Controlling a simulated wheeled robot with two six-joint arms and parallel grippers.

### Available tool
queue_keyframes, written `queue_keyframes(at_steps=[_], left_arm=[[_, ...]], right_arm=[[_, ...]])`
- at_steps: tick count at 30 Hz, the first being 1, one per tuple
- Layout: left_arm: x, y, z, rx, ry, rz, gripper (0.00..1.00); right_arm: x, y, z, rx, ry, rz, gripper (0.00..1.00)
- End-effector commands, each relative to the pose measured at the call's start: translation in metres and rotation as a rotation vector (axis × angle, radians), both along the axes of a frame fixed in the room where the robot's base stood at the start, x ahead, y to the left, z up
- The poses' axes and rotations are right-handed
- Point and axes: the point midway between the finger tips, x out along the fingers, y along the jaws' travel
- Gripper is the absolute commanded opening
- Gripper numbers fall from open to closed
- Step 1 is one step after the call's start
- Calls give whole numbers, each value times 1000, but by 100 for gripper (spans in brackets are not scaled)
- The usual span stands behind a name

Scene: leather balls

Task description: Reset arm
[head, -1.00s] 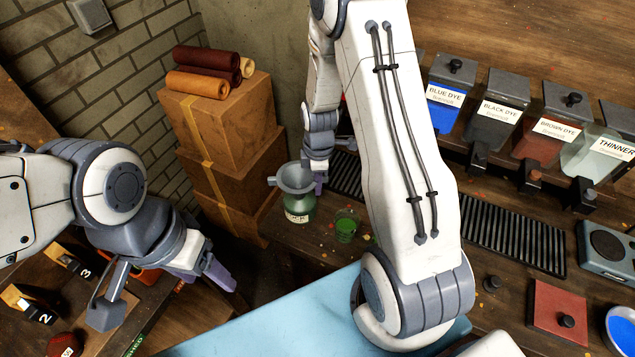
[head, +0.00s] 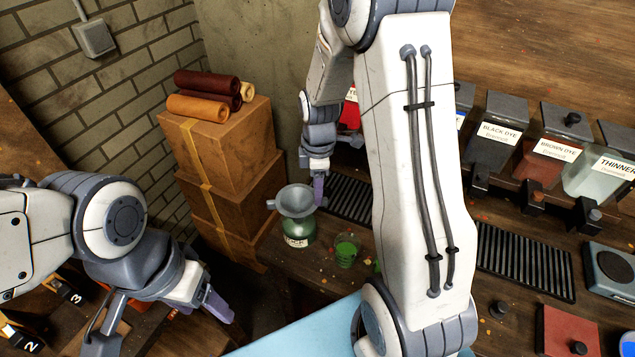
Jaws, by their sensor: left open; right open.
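My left gripper (head: 160,322) is at the lower left in the head view, open, with nothing between its fingers. It hangs beside the wooden bench with the numbered tags. My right arm crosses the middle of the view, and its gripper (head: 318,185) points down next to a green glass jar with a grey funnel (head: 296,200). Only part of the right gripper's purple fingertip shows, close to the funnel's right side. I cannot tell if they touch. No object shows in the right gripper.
A small cup of green liquid (head: 346,251) stands right of the jar. Dye dispensers, such as the black one (head: 490,140), line the back of the bench. Stacked boxes (head: 225,150) with leather rolls (head: 205,95) stand in the corner. A light blue surface (head: 295,332) lies at the front.

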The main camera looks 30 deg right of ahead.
Motion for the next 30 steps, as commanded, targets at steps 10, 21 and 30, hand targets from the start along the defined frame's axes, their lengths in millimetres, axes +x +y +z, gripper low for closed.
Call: queue_keyframes(at_steps=[10,21,30], left_arm=[[0,0,-6,0,0,-1,66],[0,0,-8,0,0,-1,66],[0,0,-26,0,0,-2,66]], right_arm=[[0,0,30,0,1,-1,51],[-5,17,36,2,-4,-20,51],[-104,148,74,43,-10,-277,51]])
